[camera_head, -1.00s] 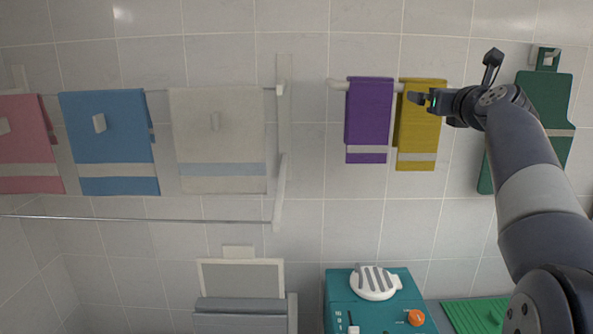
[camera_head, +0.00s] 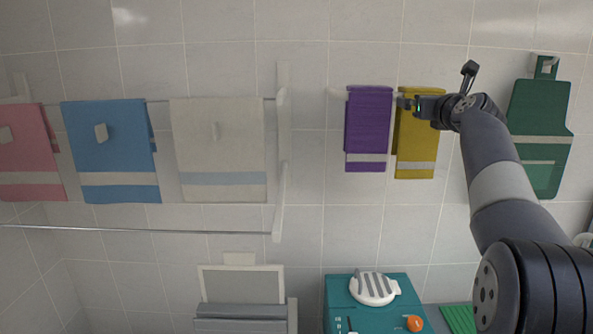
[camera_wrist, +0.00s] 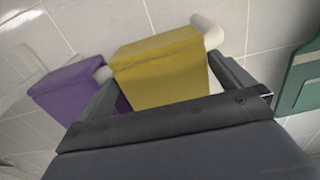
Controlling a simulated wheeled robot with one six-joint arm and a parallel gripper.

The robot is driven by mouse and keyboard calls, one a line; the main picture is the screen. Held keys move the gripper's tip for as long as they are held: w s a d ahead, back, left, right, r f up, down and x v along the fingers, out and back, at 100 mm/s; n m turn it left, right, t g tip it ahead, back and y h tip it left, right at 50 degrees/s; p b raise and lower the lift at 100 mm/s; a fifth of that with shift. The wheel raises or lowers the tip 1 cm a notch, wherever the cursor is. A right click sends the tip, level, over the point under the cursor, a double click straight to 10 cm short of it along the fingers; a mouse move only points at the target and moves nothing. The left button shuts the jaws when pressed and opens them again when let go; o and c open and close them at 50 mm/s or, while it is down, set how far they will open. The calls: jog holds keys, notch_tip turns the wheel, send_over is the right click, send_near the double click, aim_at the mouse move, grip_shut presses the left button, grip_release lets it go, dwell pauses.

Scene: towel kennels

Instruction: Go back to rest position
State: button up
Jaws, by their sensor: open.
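My gripper (camera_head: 408,104) is open, in front of the upper part of the yellow towel (camera_head: 417,145) in the head view. In the wrist view my gripper's two fingers (camera_wrist: 166,88) stand wide apart with the yellow towel (camera_wrist: 160,70) showing between them. I cannot tell how much gap there is between the fingers and the towel. Nothing is seen held. The purple towel (camera_head: 368,130) hangs just left of the yellow one, and it also shows in the wrist view (camera_wrist: 72,84).
A green board-shaped item (camera_head: 538,125) hangs right of my arm. Pink (camera_head: 28,150), blue (camera_head: 108,145) and white (camera_head: 217,145) towels hang on the left rack. A teal unit with a white striped dial (camera_head: 372,288) stands below. The tiled wall is close behind.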

notch_tip(320, 180, up, 18)
jog(key=s+p, duration=0.1)
jog(key=p, duration=1)
jog(key=shift+s, duration=0.2)
